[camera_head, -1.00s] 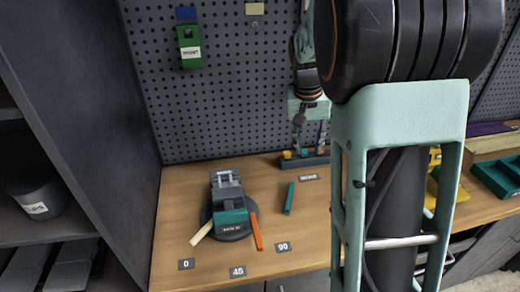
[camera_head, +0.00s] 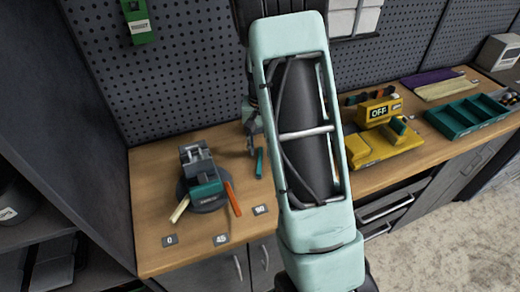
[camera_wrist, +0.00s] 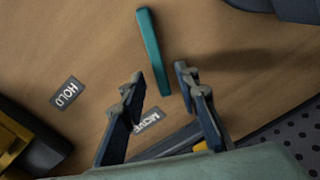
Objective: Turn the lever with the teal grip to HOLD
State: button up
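The teal grip (camera_wrist: 153,55) is a slim bar low over the wooden bench in the wrist view; it also shows in the head view (camera_head: 259,163), partly beside my arm. The HOLD label (camera_wrist: 67,93) lies left of it in the wrist view. My gripper (camera_wrist: 158,76) is open and empty. The bar's lower end appears between the fingertips, but I cannot tell the height gap. In the head view my gripper (camera_head: 252,135) is just above the bar, largely hidden.
A grey fixture with a teal block (camera_head: 207,189) and cream and orange levers stands left, with labels 0, 45 and 90 in front. A yellow OFF device (camera_head: 378,111) and a teal tray (camera_head: 468,117) stand right. A pegboard (camera_head: 180,70) rises behind.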

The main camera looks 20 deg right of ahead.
jog(key=shift+f, duration=0.8)
jog(key=shift+c, duration=0.6)
grip_shut()
